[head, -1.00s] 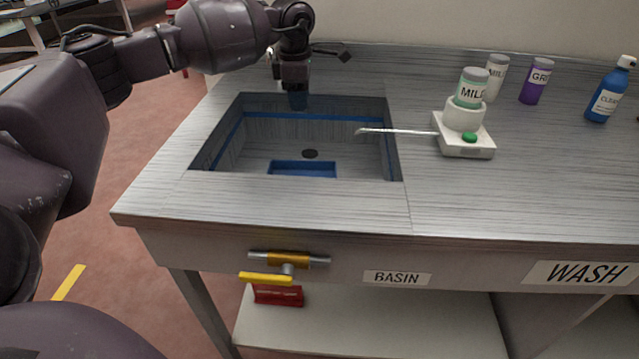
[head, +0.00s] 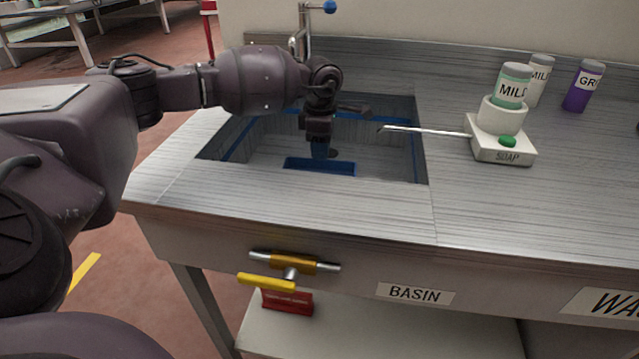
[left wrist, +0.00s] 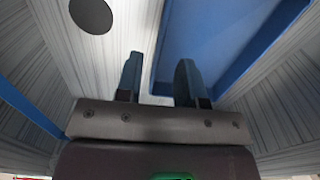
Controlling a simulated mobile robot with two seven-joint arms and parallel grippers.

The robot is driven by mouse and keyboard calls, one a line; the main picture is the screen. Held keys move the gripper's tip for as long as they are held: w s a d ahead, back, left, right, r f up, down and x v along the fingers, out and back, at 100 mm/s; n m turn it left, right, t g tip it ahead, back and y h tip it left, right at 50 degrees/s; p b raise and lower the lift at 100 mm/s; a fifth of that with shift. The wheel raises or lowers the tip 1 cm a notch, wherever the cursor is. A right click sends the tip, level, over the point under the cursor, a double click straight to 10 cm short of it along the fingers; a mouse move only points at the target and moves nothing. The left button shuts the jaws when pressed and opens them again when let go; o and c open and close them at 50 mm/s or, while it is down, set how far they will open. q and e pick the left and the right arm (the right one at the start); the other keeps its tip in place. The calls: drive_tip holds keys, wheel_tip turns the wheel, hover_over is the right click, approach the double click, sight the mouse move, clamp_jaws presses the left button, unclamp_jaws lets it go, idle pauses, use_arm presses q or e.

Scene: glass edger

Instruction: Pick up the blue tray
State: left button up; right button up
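The blue tray (head: 300,165) lies on the floor of the sunken basin in the head view. In the left wrist view the tray (left wrist: 258,52) fills the upper right, close to the fingers. My left gripper (head: 321,152) reaches down into the basin, above or at the tray. In the left wrist view the left gripper (left wrist: 160,80) is open, with a gap between its two fingers. One finger shows over the tray and the other beside its edge; I cannot tell whether they touch it. My right gripper is not in view.
The basin (head: 410,150) has steep walls around my left gripper. A soap dispenser (head: 500,150) stands right of it, its thin spout reaching over the basin. A faucet (head: 303,30) rises behind. A yellow-handled valve (head: 268,284) sticks out at the front. The counter's front is clear.

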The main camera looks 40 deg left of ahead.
sight(321, 162)
use_arm(q)
wheel_tip(321, 162, down, 4)
drive_tip(key=shift+w+f+b, duration=0.1)
drive_tip(key=shift+f+b, duration=0.15)
drive_tip(key=shift+b, duration=0.3)
drive_tip(key=shift+r, duration=0.15)
clamp_jaws()
